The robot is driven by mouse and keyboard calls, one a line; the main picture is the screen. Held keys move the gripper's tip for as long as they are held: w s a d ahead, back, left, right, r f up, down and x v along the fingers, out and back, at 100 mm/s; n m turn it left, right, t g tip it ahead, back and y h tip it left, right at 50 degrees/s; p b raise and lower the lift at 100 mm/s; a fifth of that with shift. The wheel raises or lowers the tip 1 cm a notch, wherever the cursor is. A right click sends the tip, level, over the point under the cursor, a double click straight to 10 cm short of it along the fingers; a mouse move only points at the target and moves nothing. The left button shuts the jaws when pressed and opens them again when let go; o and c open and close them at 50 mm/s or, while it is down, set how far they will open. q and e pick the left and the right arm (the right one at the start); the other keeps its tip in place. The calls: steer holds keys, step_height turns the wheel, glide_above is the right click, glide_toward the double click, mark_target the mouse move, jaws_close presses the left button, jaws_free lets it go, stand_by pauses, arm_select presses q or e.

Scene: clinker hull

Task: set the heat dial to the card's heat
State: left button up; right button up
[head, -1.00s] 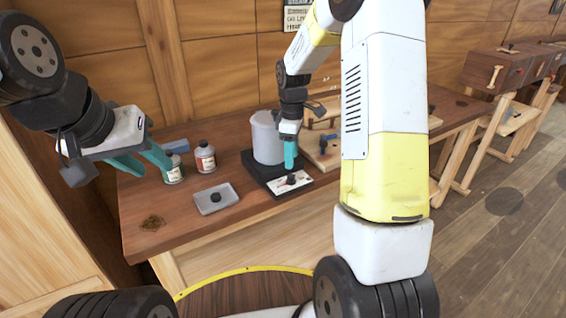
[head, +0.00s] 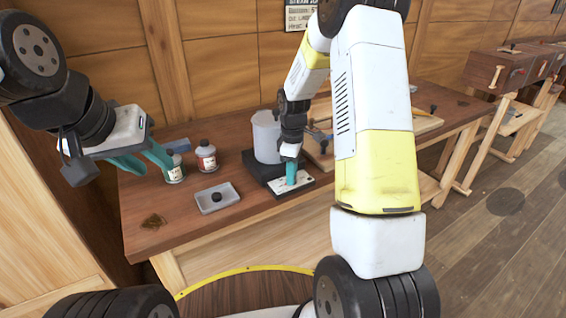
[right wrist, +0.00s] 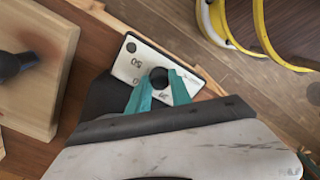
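The heat dial is a black knob (right wrist: 158,76) on a white marked plate (right wrist: 132,62) at the front of a black base holding a grey pot (head: 267,136). Marks including "50" show on the plate. My right gripper (head: 291,181) points down at the dial and hides it in the head view. In the right wrist view its teal fingertips (right wrist: 160,80) are on either side of the knob; whether they press on it cannot be told. The card (head: 300,16) is on the back wall, its heat line too small to read. My left gripper (head: 152,166) is open beside a labelled bottle (head: 174,170).
A second bottle (head: 206,157) stands near the left gripper. A grey tray (head: 216,200) with a black object lies left of the base. A wooden board (head: 426,124) lies to the right. The table's front left is mostly clear.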

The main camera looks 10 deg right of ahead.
jaws_close()
steer(key=shift+m, duration=0.3)
steer(key=m, duration=0.5)
steer(key=shift+m, duration=0.3)
steer(key=m, duration=0.3)
steer(key=shift+m, duration=0.3)
steer(key=m, duration=0.4)
steer(key=shift+m, duration=0.3)
steer(key=m, duration=0.9)
steer(key=shift+m, duration=0.3)
